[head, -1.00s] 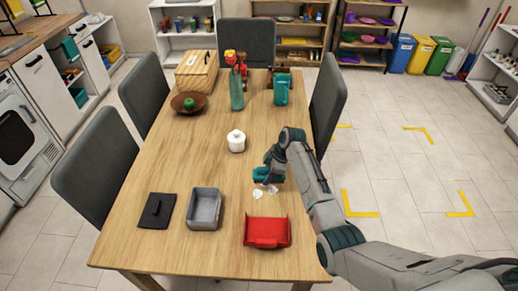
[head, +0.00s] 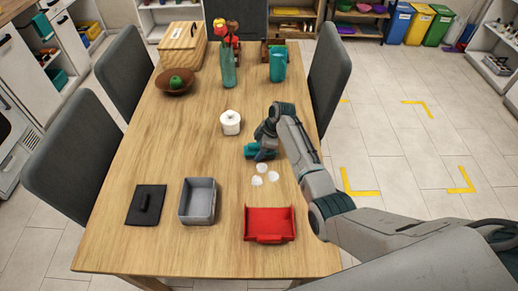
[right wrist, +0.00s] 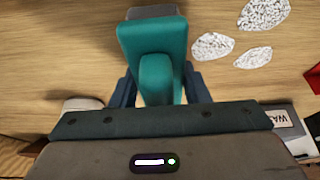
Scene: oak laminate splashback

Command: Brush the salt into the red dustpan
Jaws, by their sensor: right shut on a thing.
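Salt lies in three small white piles (head: 262,168) on the wooden table, beyond the red dustpan (head: 268,224), whose open side faces them. The piles also show at the upper right of the right wrist view (right wrist: 264,14), with a sliver of the dustpan (right wrist: 312,78) at the right edge. My right gripper (head: 265,146) is shut on a teal brush (head: 251,150), just beyond the piles and apart from them. In the right wrist view the teal handle (right wrist: 155,50) sits between the fingers; the bristles are mostly hidden. My left gripper is out of view.
A grey tray (head: 184,214) and a black flat item with a handle (head: 147,205) lie left of the dustpan. A white lidded pot (head: 230,123) stands left of my right gripper. A bowl, vase, teal jug and wooden box stand at the far end. Chairs flank the table.

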